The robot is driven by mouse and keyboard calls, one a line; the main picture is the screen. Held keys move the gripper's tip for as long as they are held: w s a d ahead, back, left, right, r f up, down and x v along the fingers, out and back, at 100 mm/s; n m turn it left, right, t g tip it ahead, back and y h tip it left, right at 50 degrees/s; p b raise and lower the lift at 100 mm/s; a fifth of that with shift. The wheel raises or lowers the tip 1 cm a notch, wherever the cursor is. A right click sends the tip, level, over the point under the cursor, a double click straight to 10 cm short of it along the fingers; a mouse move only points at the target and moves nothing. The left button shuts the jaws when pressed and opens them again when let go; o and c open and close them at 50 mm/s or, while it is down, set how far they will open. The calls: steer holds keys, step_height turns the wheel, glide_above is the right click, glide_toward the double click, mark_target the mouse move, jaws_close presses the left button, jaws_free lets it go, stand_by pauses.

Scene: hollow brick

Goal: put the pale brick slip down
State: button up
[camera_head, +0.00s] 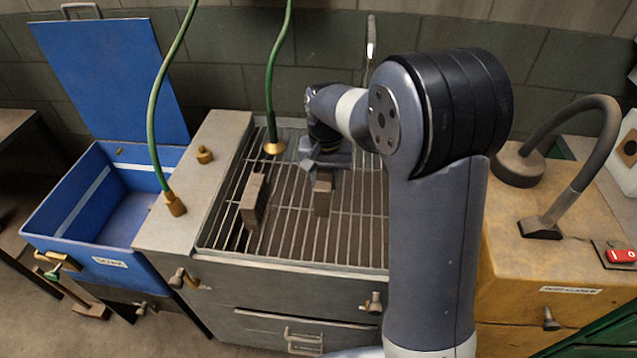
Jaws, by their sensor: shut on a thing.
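My gripper (324,163) is over the wire rack (285,225) of the grey metal bench, right of the rack's middle. It is shut on a grey-brown brick slip (322,197), which hangs upright below the jaws. My gripper hides the slip's upper end. I cannot tell whether the slip's lower end touches the rack's bars. A second brick slip (252,205), brown with a lighter edge, stands upright on the rack to the left, apart from the held one. The two are close in colour here.
A green hose with a brass nozzle (274,147) hangs over the rack's back left. An open blue bin (105,235) stands at the left. A yellow cabinet (520,270) with a lamp arm and red switch (621,256) is at the right. The rack's front is clear.

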mark_target(325, 172)
step_height(325, 172, down, 8)
steer(key=shift+f+p, duration=0.15)
steer(key=shift+p, duration=0.35)
steer(key=shift+f, duration=0.1)
steer(key=o, duration=1.1)
step_height(325, 172, up, 12)
steer(key=shift+r+b, duration=0.1)
steer(key=shift+b, duration=0.45)
